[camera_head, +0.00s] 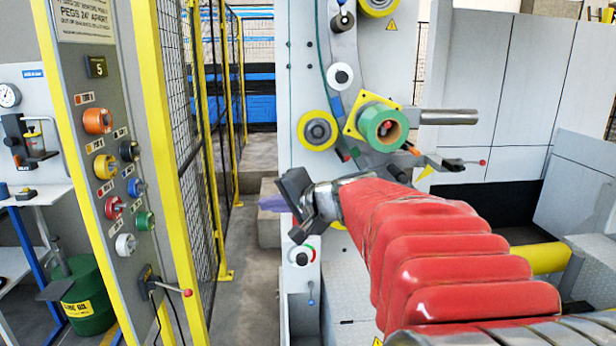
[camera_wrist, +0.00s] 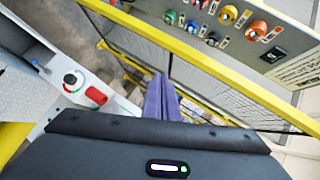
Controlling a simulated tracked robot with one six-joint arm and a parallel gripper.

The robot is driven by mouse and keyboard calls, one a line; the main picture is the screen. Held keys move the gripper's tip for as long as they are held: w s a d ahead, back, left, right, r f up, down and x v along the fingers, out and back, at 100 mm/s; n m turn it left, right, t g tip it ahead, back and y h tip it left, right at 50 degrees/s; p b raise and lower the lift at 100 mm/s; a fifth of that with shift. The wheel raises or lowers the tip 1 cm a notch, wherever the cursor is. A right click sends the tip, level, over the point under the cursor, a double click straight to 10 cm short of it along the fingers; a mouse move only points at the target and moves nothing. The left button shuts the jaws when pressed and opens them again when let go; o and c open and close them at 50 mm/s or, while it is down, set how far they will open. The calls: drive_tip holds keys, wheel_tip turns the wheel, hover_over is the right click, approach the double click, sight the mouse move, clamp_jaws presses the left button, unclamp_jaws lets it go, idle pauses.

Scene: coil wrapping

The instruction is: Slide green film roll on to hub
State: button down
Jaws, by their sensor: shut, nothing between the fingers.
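The green film roll (camera_head: 381,128) is on the machine's upright ring, in front of a yellow square plate (camera_head: 352,127). It appears to sit around the hub (camera_head: 385,127), whose reddish end shows in the roll's bore. How far on it sits I cannot tell. My gripper (camera_head: 270,203) is left of and below the roll, apart from it, pointing left towards the fence. Its purple fingers (camera_wrist: 161,97) are shut together and empty in the wrist view. The roll is not in the wrist view.
A grey panel (camera_head: 112,150) with several coloured round parts on it stands left; it also shows in the wrist view (camera_wrist: 283,40). A yellow-framed mesh fence (camera_head: 205,150) stands behind my gripper. A metal bar (camera_head: 450,117) and a red-tipped lever (camera_head: 482,162) are right of the roll.

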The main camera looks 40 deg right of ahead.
drive_tip(key=s+a+f+n+g+y, duration=0.1)
drive_tip(key=s+a+f+n, duration=0.15)
drive_tip(key=a, duration=0.25)
drive_tip(key=s+a+f+n+g, duration=0.2)
drive_tip(key=s+a, duration=0.2)
drive_tip(key=a, duration=0.2)
drive_tip(key=s+a+f+n+g+y, duration=0.1)
drive_tip(key=s+a+f+n, duration=0.15)
drive_tip(key=s+a, duration=0.2)
drive_tip(key=s+a+f+n+g+h, duration=0.3)
drive_tip(key=s+f+n, duration=0.3)
drive_tip(key=s, duration=0.8)
wheel_tip(320, 180, down, 3)
drive_tip(key=shift+s+g+h, duration=0.15)
drive_tip(key=shift+g+h, duration=0.25)
drive_tip(key=shift+a, duration=0.15)
